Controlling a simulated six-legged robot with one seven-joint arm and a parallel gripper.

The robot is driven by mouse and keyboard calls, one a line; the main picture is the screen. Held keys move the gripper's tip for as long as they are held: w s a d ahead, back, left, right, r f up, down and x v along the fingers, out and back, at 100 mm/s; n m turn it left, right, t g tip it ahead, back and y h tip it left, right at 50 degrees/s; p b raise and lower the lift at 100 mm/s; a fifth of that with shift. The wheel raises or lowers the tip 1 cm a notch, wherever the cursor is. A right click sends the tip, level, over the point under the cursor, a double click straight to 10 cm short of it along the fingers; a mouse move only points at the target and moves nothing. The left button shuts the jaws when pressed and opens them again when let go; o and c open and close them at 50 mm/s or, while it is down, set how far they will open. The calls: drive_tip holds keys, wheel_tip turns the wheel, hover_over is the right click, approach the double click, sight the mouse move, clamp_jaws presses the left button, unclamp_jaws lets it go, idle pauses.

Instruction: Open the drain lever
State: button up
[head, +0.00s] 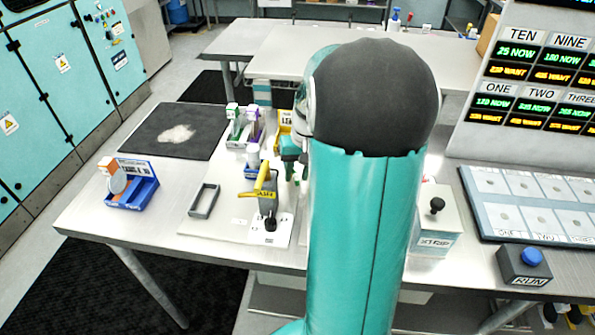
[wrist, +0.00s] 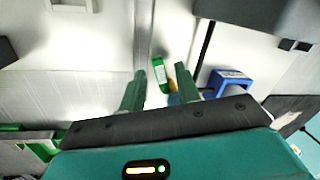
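A yellow lever (head: 265,182) with dark lettering stands on a dark grey body on a white plate, left of my arm in the head view. It is the only clear lever I see; I cannot read a drain label on it. My gripper (wrist: 160,71) shows two green fingers set apart in the wrist view, open. A small green labelled piece (wrist: 159,73) and a yellow bit (wrist: 172,99) show between or beyond the fingers; I cannot tell whether they touch. In the head view my gripper (head: 291,158) is partly hidden behind my arm, right of the yellow lever.
A blue holder (head: 132,190) sits at the table's left. A grey frame (head: 203,200) lies beside the lever plate. Green and purple holders (head: 244,128) stand behind it. A box with a black knob (head: 437,210) and a RUN button (head: 531,258) are at right.

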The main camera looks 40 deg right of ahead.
clamp_jaws()
drive_tip(key=shift+d+n, duration=0.1)
drive_tip(key=shift+n, duration=0.2)
drive_tip(key=shift+d+n+g, duration=0.3)
drive_tip(key=shift+d+n, duration=0.15)
drive_tip(key=shift+n, duration=0.75)
drive_tip(key=n, duration=0.1)
drive_tip(key=d+n, duration=0.1)
drive_tip(key=n, duration=0.1)
drive_tip(key=shift+w+d+n, duration=0.15)
drive_tip(key=shift+w+n, duration=0.05)
drive_tip(key=shift+n, duration=0.1)
drive_tip(key=n, duration=0.2)
drive_tip(key=w+d+n+g, duration=0.1)
drive_tip(key=n, duration=0.2)
drive_tip(key=shift+d, duration=0.2)
drive_tip(key=shift+w+n, duration=0.1)
drive_tip(key=shift+n, duration=0.2)
unclamp_jaws()
